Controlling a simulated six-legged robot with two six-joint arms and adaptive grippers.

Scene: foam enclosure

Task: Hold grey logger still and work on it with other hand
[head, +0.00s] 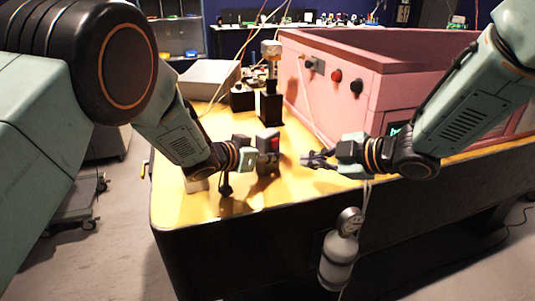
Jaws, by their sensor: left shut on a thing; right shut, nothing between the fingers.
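The grey logger (268,146) stands upright on the yellow tabletop, near its front edge. It is a small grey box with a red patch on its upper face. My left gripper (254,158) comes in from the left and is shut on the logger's left side; its fingers partly cover the lower part. My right gripper (308,159) comes in from the right and is shut and empty. Its fingertips are a short way to the right of the logger, apart from it, at about the same height in the picture.
A large pink box (390,75) with knobs fills the table's back right. A grey case (205,80) is at the back left. A white gas bottle with gauge (338,255) hangs at the table's front.

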